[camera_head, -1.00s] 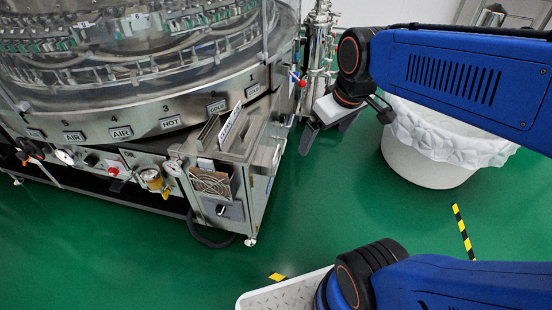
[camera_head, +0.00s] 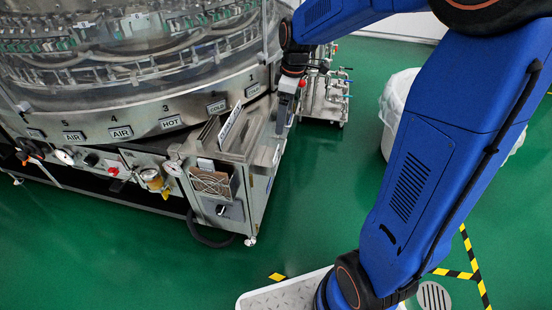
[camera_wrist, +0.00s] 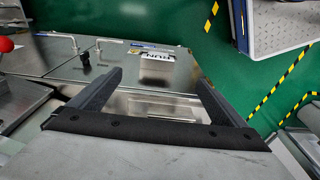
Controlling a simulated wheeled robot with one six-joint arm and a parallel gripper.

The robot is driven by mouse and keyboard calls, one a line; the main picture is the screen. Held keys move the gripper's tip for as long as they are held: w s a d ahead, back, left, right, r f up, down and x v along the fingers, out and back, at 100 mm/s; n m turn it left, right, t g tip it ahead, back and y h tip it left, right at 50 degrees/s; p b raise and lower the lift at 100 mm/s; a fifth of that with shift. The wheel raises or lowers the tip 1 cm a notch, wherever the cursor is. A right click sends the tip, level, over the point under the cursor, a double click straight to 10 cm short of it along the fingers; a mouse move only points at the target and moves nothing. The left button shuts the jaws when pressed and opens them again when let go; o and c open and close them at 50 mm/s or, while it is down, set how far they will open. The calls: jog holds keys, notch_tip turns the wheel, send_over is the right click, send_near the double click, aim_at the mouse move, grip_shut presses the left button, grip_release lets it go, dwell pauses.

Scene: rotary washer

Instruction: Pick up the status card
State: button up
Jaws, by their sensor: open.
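The status card (camera_head: 229,122) is a white plate with dark lettering, standing on the steel cabinet top at the front of the washer.
The washer's round glass housing (camera_head: 130,75) rises behind the card. A steel channel (camera_wrist: 155,104) lies below my fingers in the wrist view. A red knob (camera_wrist: 6,45) is at the left. A white lined bin (camera_head: 398,100) stands right of the machine. Green floor is open in front.

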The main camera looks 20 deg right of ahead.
jog(key=f, duration=0.1)
send_over(277, 152)
jog(key=s, duration=0.1)
notch_tip(277, 152, down, 11)
jog(key=shift+w+a+f, duration=0.1)
jog(key=shift+w+f, duration=0.05)
jog(key=shift+f, duration=1.25)
jog(key=shift+w+a+f, duration=0.1)
jog(key=shift+f, duration=1.3)
jog(key=c, duration=1.1)
jog(key=shift+r, duration=0.15)
jog(key=shift+r, duration=8.4)
